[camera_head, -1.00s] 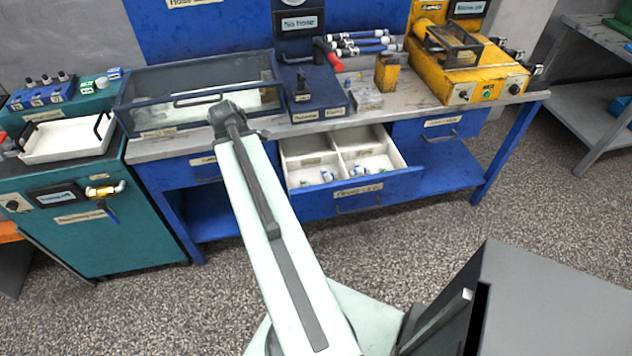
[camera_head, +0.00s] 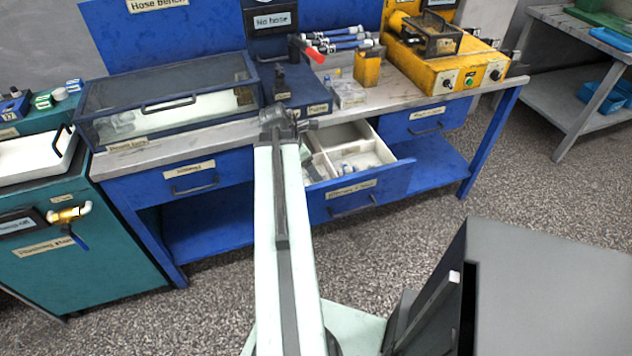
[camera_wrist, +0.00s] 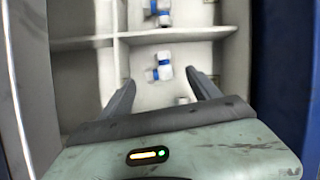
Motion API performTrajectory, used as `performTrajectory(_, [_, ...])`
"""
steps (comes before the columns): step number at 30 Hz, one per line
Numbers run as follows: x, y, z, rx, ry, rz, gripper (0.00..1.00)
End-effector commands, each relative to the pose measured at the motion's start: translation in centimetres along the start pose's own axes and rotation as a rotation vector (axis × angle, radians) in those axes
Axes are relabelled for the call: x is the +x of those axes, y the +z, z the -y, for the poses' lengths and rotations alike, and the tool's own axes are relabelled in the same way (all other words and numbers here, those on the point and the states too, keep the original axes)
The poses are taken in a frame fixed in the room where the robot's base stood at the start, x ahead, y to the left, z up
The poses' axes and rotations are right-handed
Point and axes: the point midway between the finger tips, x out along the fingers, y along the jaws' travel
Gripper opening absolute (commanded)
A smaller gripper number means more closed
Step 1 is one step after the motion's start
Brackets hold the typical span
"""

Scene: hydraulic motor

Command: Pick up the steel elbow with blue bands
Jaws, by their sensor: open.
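The open drawer (camera_head: 404,176) of the blue bench holds small pale fittings with blue bands. In the wrist view, one banded fitting (camera_wrist: 160,67) lies on the drawer floor between and slightly beyond my fingertips. A second banded fitting (camera_wrist: 161,12) lies farther away, past a divider. Another small piece (camera_wrist: 182,100) shows close to my right finger, partly hidden by my gripper. Blur keeps me from telling which one is the steel elbow. My gripper (camera_wrist: 159,80) is open and empty above the drawer; its height over the fitting is unclear. In the head view my arm hides part of the drawer.
Pale dividers (camera_wrist: 172,35) split the drawer into compartments, and its blue side wall (camera_wrist: 292,70) is at right. On the bench top stand a glass-lidded case (camera_head: 170,105), a yellow block (camera_head: 367,67) and a yellow machine (camera_head: 445,65).

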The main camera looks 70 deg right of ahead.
Motion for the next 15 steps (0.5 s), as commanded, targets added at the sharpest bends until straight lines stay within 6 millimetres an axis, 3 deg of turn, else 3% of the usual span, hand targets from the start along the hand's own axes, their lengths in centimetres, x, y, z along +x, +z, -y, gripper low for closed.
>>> performTrajectory(1, [1.4, -0.1, -0.1, 0.002, -0.001, 0.0, 0.72])
performTrajectory(6, [4.4, 0.0, -0.2, 0.001, 0.0, 0.0, 0.72])
performTrajectory(14, [4.4, 0.3, -0.1, 0.002, 0.0, 0.0, 0.72])
performTrajectory(15, [4.4, 0.3, -0.1, 0.002, 0.0, 0.0, 0.63])
